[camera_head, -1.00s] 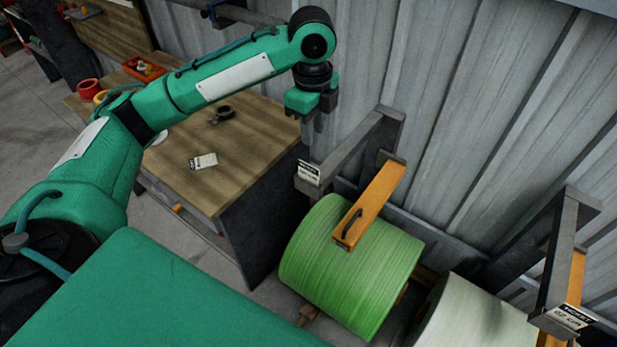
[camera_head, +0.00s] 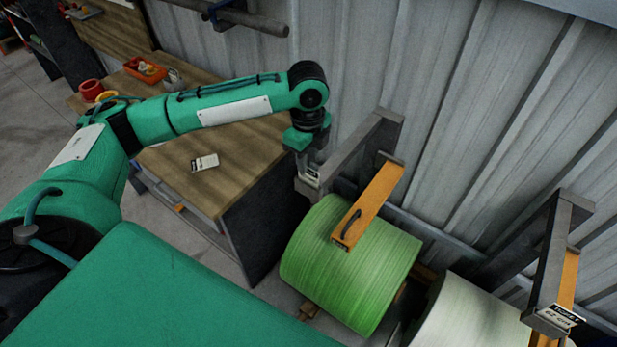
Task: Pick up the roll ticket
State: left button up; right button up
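A small white ticket with dark print (camera_head: 311,177) is at the near end of the grey bracket arm (camera_head: 352,145) above the green roll (camera_head: 350,262). My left gripper (camera_head: 312,163) points down right above this ticket, its fingertips at or very near its upper edge. I cannot tell whether the fingers touch it or how far apart they are. Another white card with a dark strip (camera_head: 204,162) lies flat on the wooden bench (camera_head: 235,150), away from the gripper. My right gripper is not in view.
An orange bar with a black handle (camera_head: 368,205) rests against the green roll. A white roll (camera_head: 470,318) and a second bracket with a printed label (camera_head: 560,316) are at the lower right. The corrugated wall (camera_head: 460,110) stands close behind. An orange tray (camera_head: 146,70) sits on the far bench.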

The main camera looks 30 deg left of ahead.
aim_at(310, 177)
pick_arm(q)
jog(key=shift+s+d+f+p, duration=0.1)
jog(key=shift+f+p, duration=0.15)
jog(key=shift+f, duration=0.65)
jog(key=shift+s+d+f+p, duration=0.1)
jog(key=shift+f+p, duration=0.15)
jog(key=shift+f, duration=0.6)
grip_shut()
jog(key=shift+r, duration=0.1)
